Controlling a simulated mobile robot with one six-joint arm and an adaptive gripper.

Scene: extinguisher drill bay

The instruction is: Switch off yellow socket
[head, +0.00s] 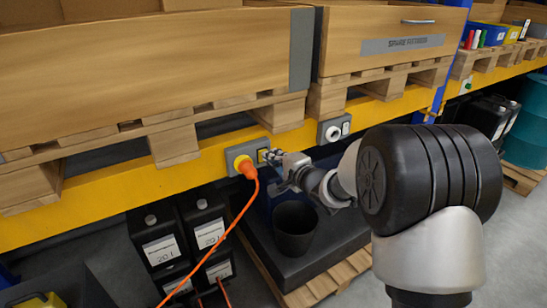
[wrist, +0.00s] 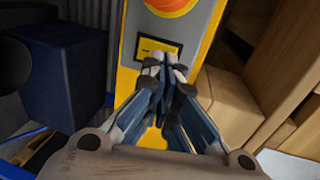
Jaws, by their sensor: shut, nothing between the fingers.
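The yellow socket (head: 238,153) is mounted on the yellow beam in the head view, with an orange plug (head: 246,167) and cable in it. Its small switch (head: 263,156) sits just right of the plug. In the wrist view the yellow switch plate (wrist: 158,46) lies below the orange plug (wrist: 170,4). My gripper (head: 275,158) is shut and empty, its tips right at the switch. In the wrist view the fingertips (wrist: 165,58) cover the plate's lower part. I cannot tell whether they touch it or which way the switch is set.
A grey socket with a white face (head: 333,131) is on the beam to the right. Pallets with wooden crates (head: 150,60) overhang above. Black canisters (head: 158,237) and a black bucket (head: 294,228) stand below. The orange cable (head: 236,225) hangs down on the left.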

